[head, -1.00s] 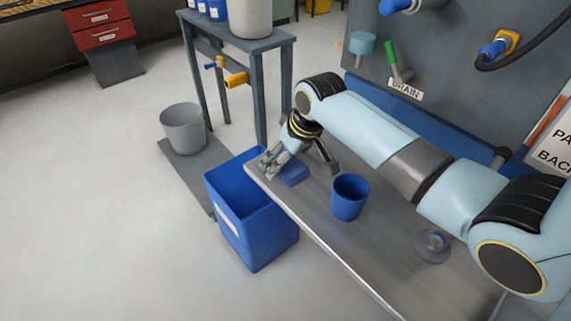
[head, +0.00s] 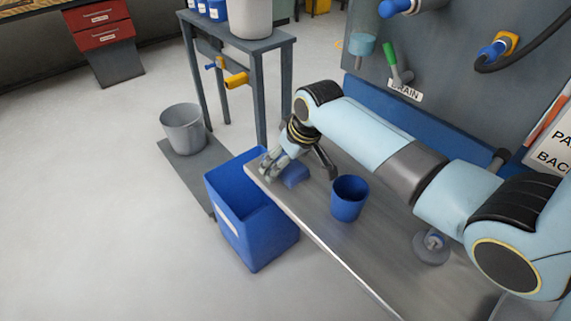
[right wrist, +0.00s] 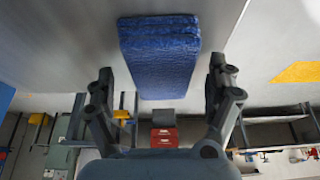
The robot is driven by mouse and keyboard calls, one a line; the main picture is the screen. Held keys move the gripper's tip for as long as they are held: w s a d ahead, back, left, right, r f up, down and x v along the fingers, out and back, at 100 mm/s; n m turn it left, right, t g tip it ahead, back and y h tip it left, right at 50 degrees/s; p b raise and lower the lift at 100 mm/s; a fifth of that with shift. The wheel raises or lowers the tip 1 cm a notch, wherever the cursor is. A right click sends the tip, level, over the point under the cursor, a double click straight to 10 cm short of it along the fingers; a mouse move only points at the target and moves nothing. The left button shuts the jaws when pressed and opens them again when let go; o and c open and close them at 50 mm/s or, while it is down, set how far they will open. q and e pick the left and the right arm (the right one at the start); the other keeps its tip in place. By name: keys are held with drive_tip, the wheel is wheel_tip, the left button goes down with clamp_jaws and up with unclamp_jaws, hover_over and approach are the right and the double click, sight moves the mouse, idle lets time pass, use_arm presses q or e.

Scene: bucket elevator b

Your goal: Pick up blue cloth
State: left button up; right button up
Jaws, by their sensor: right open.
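The blue cloth (head: 294,176) lies folded on the far left end of the metal bench (head: 335,235). My right gripper (head: 299,177) is open at the cloth, with one finger on each side of it in the head view. In the right wrist view the cloth (right wrist: 160,55) shows as a thick folded pad ahead of the open fingers (right wrist: 161,90), with clear gaps to both. I cannot tell whether the fingers touch the bench. My left gripper is not in view.
A blue cup (head: 349,199) stands on the bench close to the right of the gripper. A blue bin (head: 253,225) stands on the floor at the bench's end. A grey panel (head: 450,70) with valves rises behind. A grey bucket (head: 184,129) stands farther left.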

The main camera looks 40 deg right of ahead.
drive_tip(key=shift+c, duration=0.3)
drive_tip(key=c, duration=1.2)
wheel_tip(320, 180, up, 11)
drive_tip(key=shift+f, duration=0.2)
